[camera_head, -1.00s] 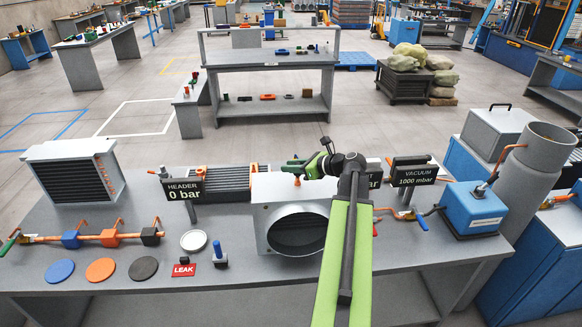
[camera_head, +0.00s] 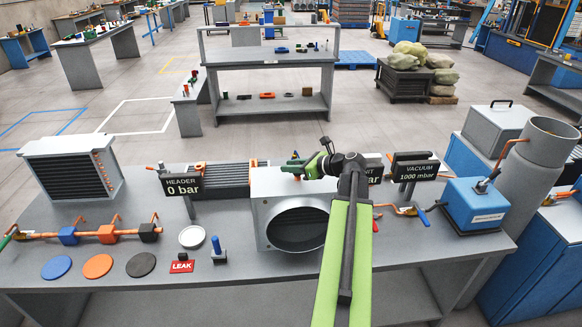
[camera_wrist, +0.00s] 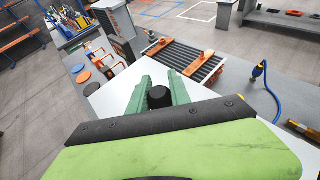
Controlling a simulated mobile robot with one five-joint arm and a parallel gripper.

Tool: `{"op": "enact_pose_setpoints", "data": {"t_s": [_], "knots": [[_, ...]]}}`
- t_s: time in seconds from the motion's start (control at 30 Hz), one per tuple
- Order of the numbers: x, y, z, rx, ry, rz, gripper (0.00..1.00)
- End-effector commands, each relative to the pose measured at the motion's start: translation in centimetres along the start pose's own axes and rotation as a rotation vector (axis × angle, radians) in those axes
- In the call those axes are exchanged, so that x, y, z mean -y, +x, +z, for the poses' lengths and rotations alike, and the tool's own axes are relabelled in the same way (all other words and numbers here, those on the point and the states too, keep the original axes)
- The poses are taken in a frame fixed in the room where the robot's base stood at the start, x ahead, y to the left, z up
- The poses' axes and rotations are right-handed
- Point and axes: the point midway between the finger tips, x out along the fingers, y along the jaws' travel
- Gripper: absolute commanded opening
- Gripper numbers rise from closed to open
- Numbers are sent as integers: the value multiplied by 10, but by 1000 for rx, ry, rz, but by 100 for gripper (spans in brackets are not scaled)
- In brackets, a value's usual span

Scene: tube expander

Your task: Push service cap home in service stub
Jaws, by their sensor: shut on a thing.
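My gripper (camera_head: 299,167) is above the top of the white housing with the round duct opening (camera_head: 259,215). In the wrist view, the green fingers (camera_wrist: 158,95) are closed on the sides of a black round cap (camera_wrist: 158,98), which I take for the service cap. A small piece of orange copper-coloured stub (camera_head: 297,178) shows just below the fingers in the head view. The fingers hide the join between cap and stub, so I cannot tell how deep the cap sits.
A finned coil (camera_wrist: 187,60) with orange end pieces lies behind the housing. HEADER (camera_head: 181,186) and VACUUM (camera_head: 413,171) displays stand either side. A blue pump (camera_head: 476,205) stands at right. Coloured discs (camera_head: 97,266) and a LEAK tag (camera_head: 182,267) lie at left.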

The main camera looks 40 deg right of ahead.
Motion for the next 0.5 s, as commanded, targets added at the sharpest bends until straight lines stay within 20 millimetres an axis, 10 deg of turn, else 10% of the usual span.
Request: {"op": "enact_pose_setpoints", "data": {"t_s": [0.07, 0.1, 0.27, 0.5], "knots": [[0, 1, -3, -1, 0, 0, 0], [0, 1, -3, -1, 0, 0, 25], [0, 1, -2, -1, 0, 0, 46], [0, 1, -2, -1, 0, 0, 49]]}}
